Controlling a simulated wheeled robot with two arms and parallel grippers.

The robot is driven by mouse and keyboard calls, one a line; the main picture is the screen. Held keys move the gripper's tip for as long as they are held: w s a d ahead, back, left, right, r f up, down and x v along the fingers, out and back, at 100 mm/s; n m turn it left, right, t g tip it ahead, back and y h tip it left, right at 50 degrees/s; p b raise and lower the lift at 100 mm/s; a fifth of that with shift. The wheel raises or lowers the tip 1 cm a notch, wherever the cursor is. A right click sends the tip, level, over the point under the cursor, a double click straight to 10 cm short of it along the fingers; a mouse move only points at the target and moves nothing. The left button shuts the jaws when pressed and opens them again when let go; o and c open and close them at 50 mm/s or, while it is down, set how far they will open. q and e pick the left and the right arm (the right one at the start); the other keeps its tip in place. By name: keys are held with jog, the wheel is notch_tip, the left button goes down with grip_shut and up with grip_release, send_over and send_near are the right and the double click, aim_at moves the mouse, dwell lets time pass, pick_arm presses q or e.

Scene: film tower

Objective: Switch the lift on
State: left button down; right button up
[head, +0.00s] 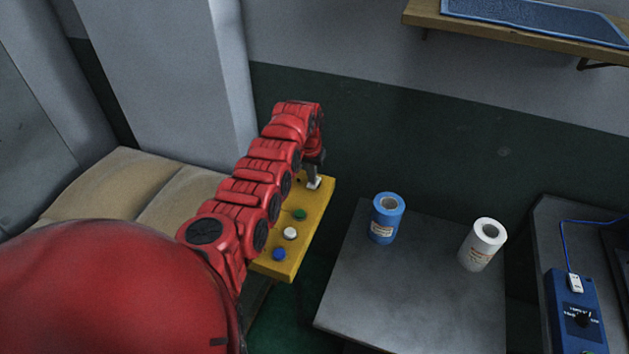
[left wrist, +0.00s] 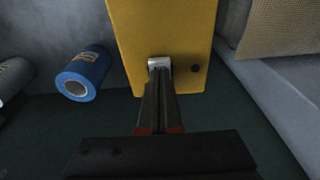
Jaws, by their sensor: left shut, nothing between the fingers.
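A yellow control panel (head: 315,226) stands left of the grey table in the head view. It carries a green button (head: 300,215), a white button (head: 290,233) and a blue button (head: 279,254). At its far end is a small pale switch (head: 314,183). My left gripper (head: 313,178) is shut and empty, with its fingertips at this switch. In the left wrist view the fingertips (left wrist: 159,72) overlap the pale switch (left wrist: 159,61) on the yellow panel (left wrist: 160,25); I cannot tell whether they touch it. The switch's position is partly hidden. My right gripper is not in view.
A blue roll (head: 381,229) and a white roll (head: 476,257) stand on the grey table (head: 410,290). A blue device with a dial (head: 576,335) is at the far right. A wooden shelf (head: 500,30) holds a blue mat. Tan cushions (head: 150,185) lie left of the panel.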

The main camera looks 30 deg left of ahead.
pick_arm(q)
jog(key=shift+f+b, duration=0.3)
jog(key=shift+f, duration=0.3)
dwell(0.3)
jog(key=shift+r+p, duration=0.8)
jog(key=shift+r, duration=0.6)
notch_tip(320, 180, up, 2)
jog(key=shift+p, duration=0.3)
jog(key=shift+r, duration=1.15)
